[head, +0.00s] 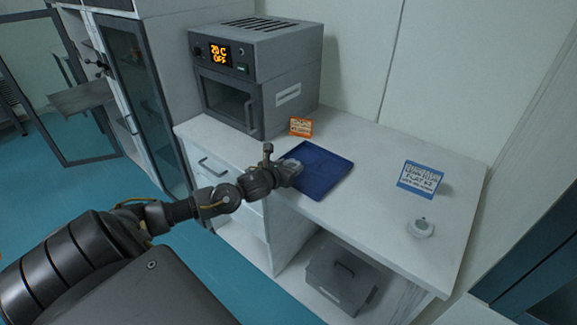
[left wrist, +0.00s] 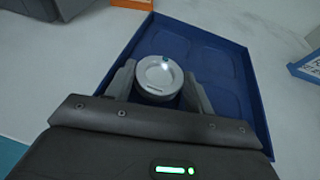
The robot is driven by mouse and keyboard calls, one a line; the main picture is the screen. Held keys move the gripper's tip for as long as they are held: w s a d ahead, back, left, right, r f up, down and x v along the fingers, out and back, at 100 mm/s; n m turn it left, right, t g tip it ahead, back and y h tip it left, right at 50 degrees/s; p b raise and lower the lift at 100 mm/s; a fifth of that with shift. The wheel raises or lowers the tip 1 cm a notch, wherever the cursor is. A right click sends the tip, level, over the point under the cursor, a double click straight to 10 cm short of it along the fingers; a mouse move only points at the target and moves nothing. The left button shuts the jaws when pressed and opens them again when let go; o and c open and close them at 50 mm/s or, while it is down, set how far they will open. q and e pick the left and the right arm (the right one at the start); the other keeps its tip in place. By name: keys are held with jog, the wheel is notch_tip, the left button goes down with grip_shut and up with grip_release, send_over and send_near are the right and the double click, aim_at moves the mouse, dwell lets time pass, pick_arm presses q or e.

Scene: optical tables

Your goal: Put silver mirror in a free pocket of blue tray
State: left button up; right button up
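The blue tray (head: 325,172) lies on the white bench top, and its pockets that show look empty. In the left wrist view the blue tray (left wrist: 247,95) fills the area ahead of the gripper. My left gripper (head: 290,168) is over the tray's left edge. The silver mirror (left wrist: 159,76), a round disc with a pale face, sits between the fingers of my left gripper (left wrist: 160,88), which are closed on its sides. It is over a near-left pocket; I cannot tell whether it touches the tray floor. My right gripper is not in view.
A grey oven (head: 257,75) stands behind the tray, with an orange card (head: 300,126) in front of it. The bench between tray and sign is clear.

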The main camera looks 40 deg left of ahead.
pick_arm(q)
jog(key=shift+o, duration=0.9)
jog(key=b+v, duration=0.2)
jog(key=v, duration=1)
jog(key=shift+b, duration=0.35)
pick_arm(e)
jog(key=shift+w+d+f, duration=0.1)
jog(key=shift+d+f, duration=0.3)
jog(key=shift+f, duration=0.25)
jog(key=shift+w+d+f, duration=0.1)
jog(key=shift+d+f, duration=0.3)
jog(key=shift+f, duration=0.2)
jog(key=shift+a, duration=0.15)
